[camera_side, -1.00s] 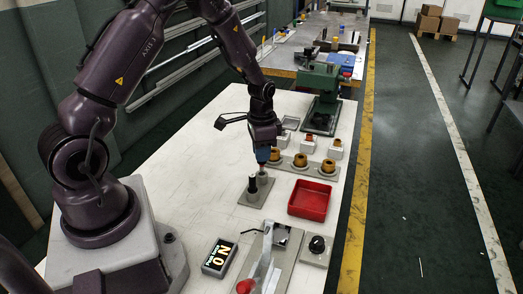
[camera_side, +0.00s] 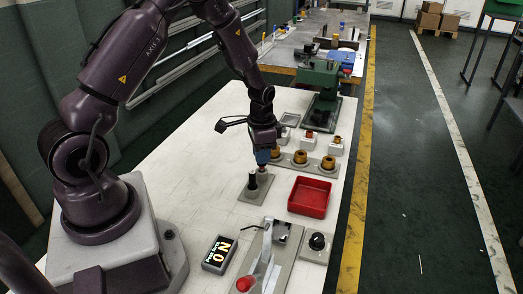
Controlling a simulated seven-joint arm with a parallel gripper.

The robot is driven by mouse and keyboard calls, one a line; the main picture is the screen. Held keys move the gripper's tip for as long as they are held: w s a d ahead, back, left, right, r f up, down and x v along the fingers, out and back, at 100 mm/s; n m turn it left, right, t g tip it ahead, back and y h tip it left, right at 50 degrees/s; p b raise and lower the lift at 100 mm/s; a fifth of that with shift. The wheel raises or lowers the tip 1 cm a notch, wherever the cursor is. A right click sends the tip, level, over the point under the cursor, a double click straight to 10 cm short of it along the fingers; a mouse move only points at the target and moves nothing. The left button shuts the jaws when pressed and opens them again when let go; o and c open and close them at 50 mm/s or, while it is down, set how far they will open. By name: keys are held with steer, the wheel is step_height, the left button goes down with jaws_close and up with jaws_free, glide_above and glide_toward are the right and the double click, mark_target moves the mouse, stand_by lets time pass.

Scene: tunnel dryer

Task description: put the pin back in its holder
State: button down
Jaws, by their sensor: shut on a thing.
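My gripper (camera_side: 263,160) points straight down with blue fingers, above the right part of a small grey plate. It is shut on the pin; only a small reddish bit of the pin (camera_side: 262,169) shows below the fingers. Right under it stands a short grey cylinder (camera_side: 262,178) on the plate (camera_side: 248,198), which looks like the holder. I cannot tell whether the pin's end is inside the cylinder or just above it. A black upright peg (camera_side: 252,183) stands beside the cylinder on the same plate.
A red tray (camera_side: 310,197) lies to the right. A row of orange-brown rings on a grey strip (camera_side: 328,163) stands close behind my gripper. A green press (camera_side: 320,85) is farther back.

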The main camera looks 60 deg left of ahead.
steer(key=shift+f, duration=1.05)
steer(key=c, duration=1)
jaws_free()
step_height(320, 180, up, 13)
